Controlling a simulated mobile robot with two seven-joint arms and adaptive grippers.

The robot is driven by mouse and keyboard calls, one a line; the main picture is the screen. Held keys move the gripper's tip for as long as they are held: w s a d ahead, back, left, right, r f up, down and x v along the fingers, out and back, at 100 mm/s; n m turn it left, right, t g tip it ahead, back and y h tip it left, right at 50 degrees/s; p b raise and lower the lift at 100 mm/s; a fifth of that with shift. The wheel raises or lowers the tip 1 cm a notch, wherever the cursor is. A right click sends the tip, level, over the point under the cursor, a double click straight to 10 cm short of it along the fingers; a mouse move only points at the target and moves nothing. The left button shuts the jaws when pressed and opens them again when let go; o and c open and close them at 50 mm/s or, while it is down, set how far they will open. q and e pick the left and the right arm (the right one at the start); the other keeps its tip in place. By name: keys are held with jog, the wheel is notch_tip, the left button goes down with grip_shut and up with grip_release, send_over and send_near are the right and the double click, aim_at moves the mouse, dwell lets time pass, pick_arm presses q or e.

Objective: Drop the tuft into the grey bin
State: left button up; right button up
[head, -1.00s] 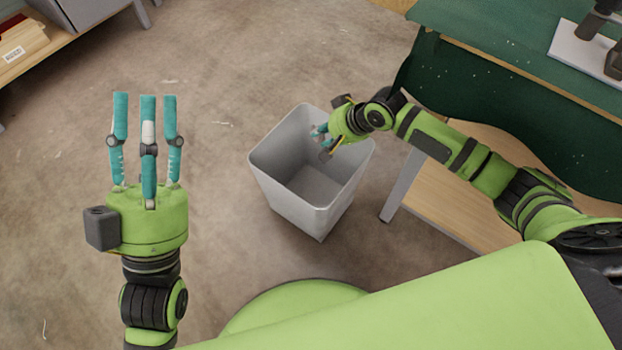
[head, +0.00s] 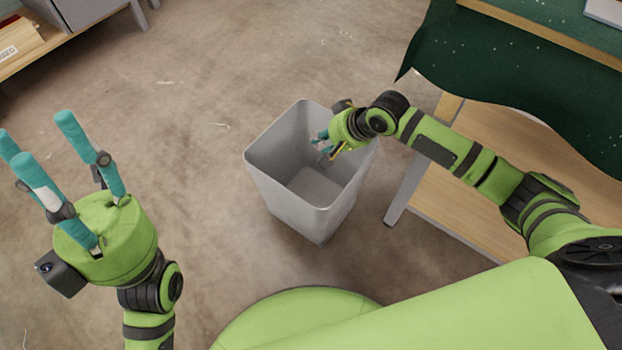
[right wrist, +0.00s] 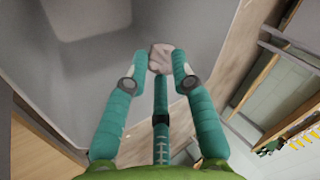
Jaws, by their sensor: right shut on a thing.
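The grey bin (head: 318,213) stands on the floor in the middle of the head view, open at the top and with its bottom showing bare. My right gripper (head: 322,148) is over the bin's opening, near its right rim. In the right wrist view my right gripper (right wrist: 160,62) is shut on the tuft (right wrist: 161,57), a small pale pinkish-grey clump between the fingertips. The grey wall of the bin (right wrist: 70,75) shows behind it. The tuft cannot be made out in the head view. My left gripper (head: 50,150) is open and empty at the left, away from the bin.
A wooden-topped bench (head: 470,185) with a grey leg (head: 405,190) stands right of the bin, close to my right arm. Dark green speckled cloth (head: 510,90) hangs above it. A grey cabinet (head: 85,10) is at the top left. The floor left of the bin is clear.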

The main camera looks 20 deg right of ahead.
jog(key=o, duration=0.9)
jog(key=v, duration=1.2)
